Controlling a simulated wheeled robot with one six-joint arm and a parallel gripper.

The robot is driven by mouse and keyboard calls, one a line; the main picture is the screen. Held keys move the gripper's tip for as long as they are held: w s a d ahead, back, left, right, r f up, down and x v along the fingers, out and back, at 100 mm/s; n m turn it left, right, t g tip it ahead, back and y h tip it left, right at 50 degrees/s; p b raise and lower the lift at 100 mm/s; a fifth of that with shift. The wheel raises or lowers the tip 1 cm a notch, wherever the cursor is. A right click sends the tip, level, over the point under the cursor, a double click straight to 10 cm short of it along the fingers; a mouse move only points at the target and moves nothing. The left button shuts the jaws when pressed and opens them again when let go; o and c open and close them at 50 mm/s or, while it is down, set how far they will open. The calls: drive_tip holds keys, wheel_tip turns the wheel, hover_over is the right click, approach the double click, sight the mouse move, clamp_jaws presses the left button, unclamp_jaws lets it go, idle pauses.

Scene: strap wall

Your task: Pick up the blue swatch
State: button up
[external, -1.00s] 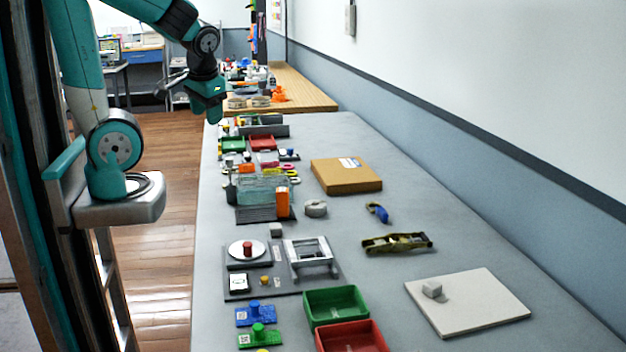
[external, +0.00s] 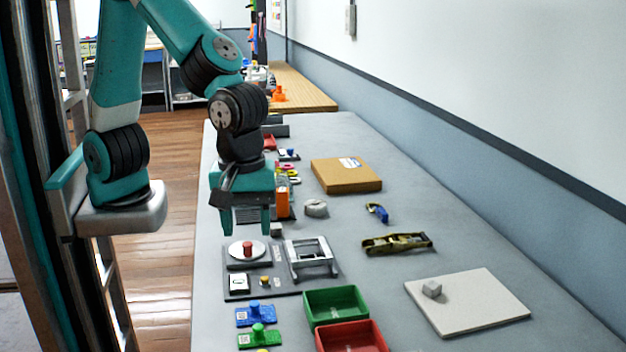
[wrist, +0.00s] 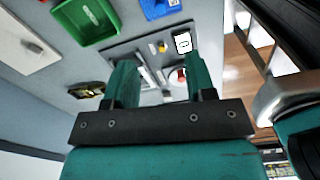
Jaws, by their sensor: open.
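The blue swatch (external: 255,314) is a flat blue plate with a raised knob and a white printed square. It lies on the grey table near the front left, behind a similar green plate (external: 259,336). In the wrist view the blue swatch (wrist: 160,8) shows at the top edge, partly cut off. My gripper (external: 251,228) points down above the dark board with the white disc, farther back than the swatch. Its two teal fingers (wrist: 160,78) are apart, with nothing held between them.
The dark board (external: 283,282) carries a white disc with a red knob (external: 247,248) and a metal frame (external: 310,257). A green bin (external: 336,306) and a red bin (external: 352,337) stand right of the swatch.

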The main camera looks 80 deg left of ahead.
sight(254, 303)
wheel_tip(254, 303, down, 16)
drive_tip(key=shift+w+a+f+p, duration=0.1)
drive_tip(key=shift+a+p, duration=0.05)
drive_tip(key=shift+p, duration=0.15)
clamp_jaws()
